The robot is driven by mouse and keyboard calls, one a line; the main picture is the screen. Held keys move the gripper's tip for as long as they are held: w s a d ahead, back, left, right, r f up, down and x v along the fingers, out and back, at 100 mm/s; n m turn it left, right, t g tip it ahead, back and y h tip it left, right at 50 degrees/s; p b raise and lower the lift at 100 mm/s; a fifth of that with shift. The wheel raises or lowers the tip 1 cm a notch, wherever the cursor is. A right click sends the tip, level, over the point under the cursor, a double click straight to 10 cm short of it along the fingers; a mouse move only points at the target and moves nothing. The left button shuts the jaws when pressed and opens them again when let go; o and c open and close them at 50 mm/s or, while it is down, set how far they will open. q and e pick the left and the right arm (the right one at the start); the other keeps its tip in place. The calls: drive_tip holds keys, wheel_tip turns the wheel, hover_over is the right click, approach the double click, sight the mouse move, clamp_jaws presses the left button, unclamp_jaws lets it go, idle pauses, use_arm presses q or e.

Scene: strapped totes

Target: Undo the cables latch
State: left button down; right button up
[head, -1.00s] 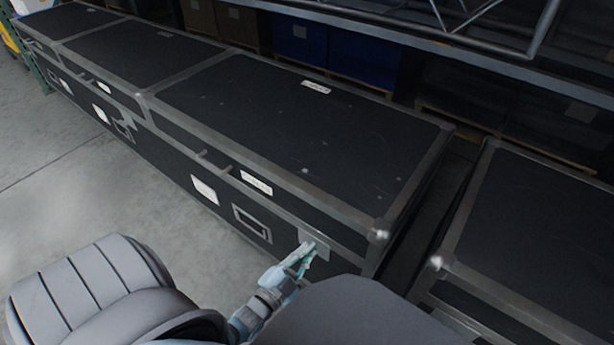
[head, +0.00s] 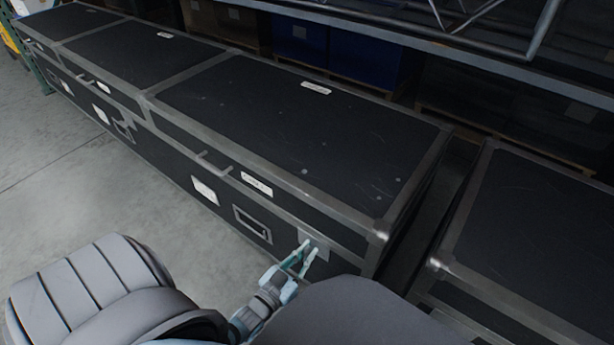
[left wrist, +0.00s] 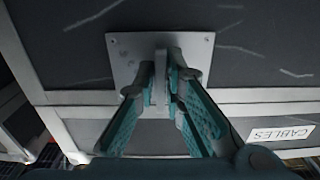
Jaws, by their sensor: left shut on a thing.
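The cables case is a black case with grey metal edges; its lid (head: 300,130) lies flat and closed. In the left wrist view a white label reading CABLES (left wrist: 280,133) is on its front. The latch is a pale square plate (left wrist: 122,58) with a narrow upright lever (left wrist: 160,88) in its middle. The plate also shows in the head view (head: 320,243), near the case's right end. My left gripper (head: 306,246) is at the latch, its teal fingers on both sides of the lever and shut on it. My right gripper is not in view.
More black cases stand in line at the left (head: 130,50), and another (head: 540,220) stands at the right across a narrow gap. Shelving with blue bins (head: 365,60) is behind. The grey floor (head: 90,195) in front is clear.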

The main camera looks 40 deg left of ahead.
use_arm(q)
drive_tip(key=shift+a, duration=0.1)
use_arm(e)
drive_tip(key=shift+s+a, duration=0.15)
use_arm(q)
drive_tip(key=c, duration=1.8)
unclamp_jaws()
drive_tip(key=shift+o, duration=0.2)
drive_tip(key=shift+s, duration=0.25)
drive_tip(key=s, duration=1.1)
drive_tip(key=shift+s, duration=0.25)
